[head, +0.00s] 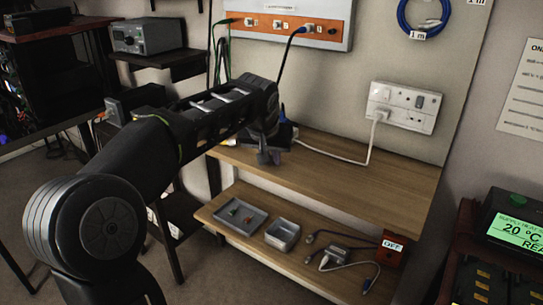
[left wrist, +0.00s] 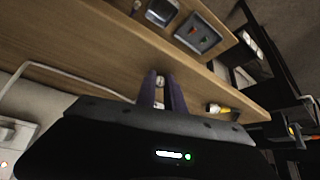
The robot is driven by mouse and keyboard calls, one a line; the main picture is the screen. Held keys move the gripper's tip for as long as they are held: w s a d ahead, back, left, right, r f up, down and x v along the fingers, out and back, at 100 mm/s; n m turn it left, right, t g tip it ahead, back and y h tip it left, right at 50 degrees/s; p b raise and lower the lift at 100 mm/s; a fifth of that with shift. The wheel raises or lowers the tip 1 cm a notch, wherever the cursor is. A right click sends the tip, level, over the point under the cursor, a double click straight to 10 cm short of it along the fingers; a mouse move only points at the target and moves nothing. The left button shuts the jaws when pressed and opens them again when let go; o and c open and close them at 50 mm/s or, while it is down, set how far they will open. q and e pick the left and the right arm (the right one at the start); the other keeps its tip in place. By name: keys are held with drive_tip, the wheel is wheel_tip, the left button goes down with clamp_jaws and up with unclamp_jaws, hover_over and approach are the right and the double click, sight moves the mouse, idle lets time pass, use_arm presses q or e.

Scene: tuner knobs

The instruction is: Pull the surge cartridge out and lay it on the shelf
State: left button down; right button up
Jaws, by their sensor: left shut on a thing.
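My left gripper (head: 270,157) points down just above the upper wooden shelf (head: 345,178). In the left wrist view its two fingers (left wrist: 162,92) are close together on a small pale piece (left wrist: 159,80), which I take to be the surge cartridge. Most of it is hidden between the fingers, and I cannot tell whether it is still seated in anything. A dark unit (head: 287,133) with a white cable sits on the shelf behind the gripper, largely covered by it. My right gripper is in neither view.
A white cable (head: 345,160) runs along the shelf to the wall socket (head: 403,107). A yellow-ended plug (head: 229,142) lies at the shelf's left. Grey trays (head: 283,234) and a cabled adapter (head: 340,258) occupy the lower shelf. The upper shelf's right part is clear.

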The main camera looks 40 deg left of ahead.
use_arm(q)
drive_tip(key=shift+s+f, duration=0.1)
drive_tip(key=shift+f, duration=0.3)
drive_tip(key=c, duration=1.4)
unclamp_jaws()
drive_tip(key=shift+d+f, duration=0.1)
drive_tip(key=shift+a+r+p, duration=0.3)
drive_tip(key=shift+r+p, duration=0.25)
drive_tip(key=shift+r, duration=0.2)
drive_tip(key=shift+d+r+p, duration=0.2)
drive_tip(key=shift+r+p, duration=0.45)
drive_tip(key=shift+r, duration=0.35)
drive_tip(key=shift+o, duration=0.5)
drive_tip(key=o, duration=0.5)
